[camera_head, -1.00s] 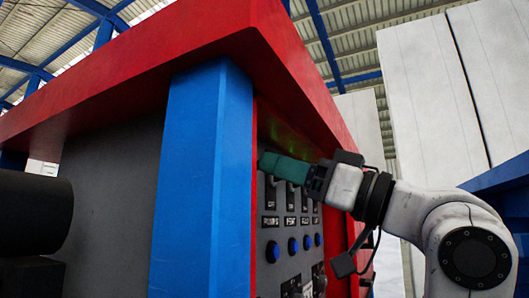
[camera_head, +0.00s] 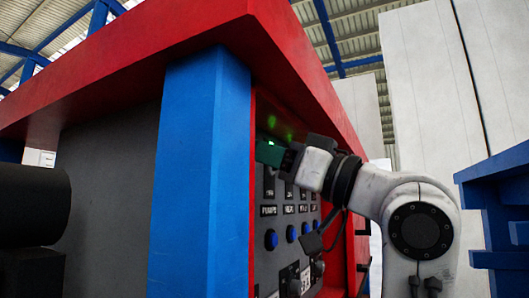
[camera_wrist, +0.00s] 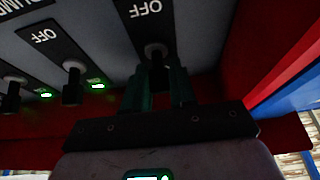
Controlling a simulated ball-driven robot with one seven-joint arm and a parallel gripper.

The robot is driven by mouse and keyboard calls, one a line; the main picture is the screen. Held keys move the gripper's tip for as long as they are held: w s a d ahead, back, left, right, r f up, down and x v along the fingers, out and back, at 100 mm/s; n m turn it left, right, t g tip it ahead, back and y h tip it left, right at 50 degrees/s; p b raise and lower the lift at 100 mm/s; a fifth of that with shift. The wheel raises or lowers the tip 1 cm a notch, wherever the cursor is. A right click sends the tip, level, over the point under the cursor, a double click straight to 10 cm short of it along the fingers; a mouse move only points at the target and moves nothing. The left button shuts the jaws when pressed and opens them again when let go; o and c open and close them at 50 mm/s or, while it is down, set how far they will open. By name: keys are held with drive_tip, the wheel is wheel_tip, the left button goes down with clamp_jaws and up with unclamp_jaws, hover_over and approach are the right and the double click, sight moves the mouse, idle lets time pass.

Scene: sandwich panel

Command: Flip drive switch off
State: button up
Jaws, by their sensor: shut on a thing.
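My gripper (camera_head: 264,151) is at the upper left of the grey switch panel (camera_head: 284,254), by the blue post. In the wrist view its two green fingers (camera_wrist: 157,88) are shut around a dark switch lever (camera_wrist: 154,52). A black plate marked OFF (camera_wrist: 145,9) lies beside that lever; its name label is out of view. The column beside it carries a label that reads in part as PUMPS (camera_wrist: 45,4), which also shows in the head view (camera_head: 268,211). I cannot tell the held lever's position, and any lamp by it is hidden.
Neighbouring switch levers (camera_wrist: 72,84) have lit green lamps (camera_wrist: 96,86). Blue knobs (camera_head: 271,239) sit below the labels. The blue post (camera_head: 198,190) and red roof edge (camera_head: 300,75) bound the panel. A blue structure (camera_head: 500,210) stands at right.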

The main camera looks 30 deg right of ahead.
clamp_jaws()
drive_tip(key=f+t+b, duration=0.1)
drive_tip(key=b, duration=0.2)
drive_tip(key=shift+y, duration=0.4)
drive_tip(key=shift+f+t+y+b, duration=0.2)
drive_tip(key=shift+t+y+b, duration=0.45)
drive_tip(key=shift+b, duration=0.55)
drive_tip(key=shift+f+t+y+b, duration=0.15)
drive_tip(key=shift+t+y+b, duration=0.3)
drive_tip(key=shift+t+b, duration=0.6)
drive_tip(key=o, duration=0.7)
unclamp_jaws()
drive_tip(key=b+v, duration=0.4)
drive_tip(key=v, duration=0.7)
drive_tip(key=shift+d+r, duration=0.1)
drive_tip(key=shift+r, duration=0.05)
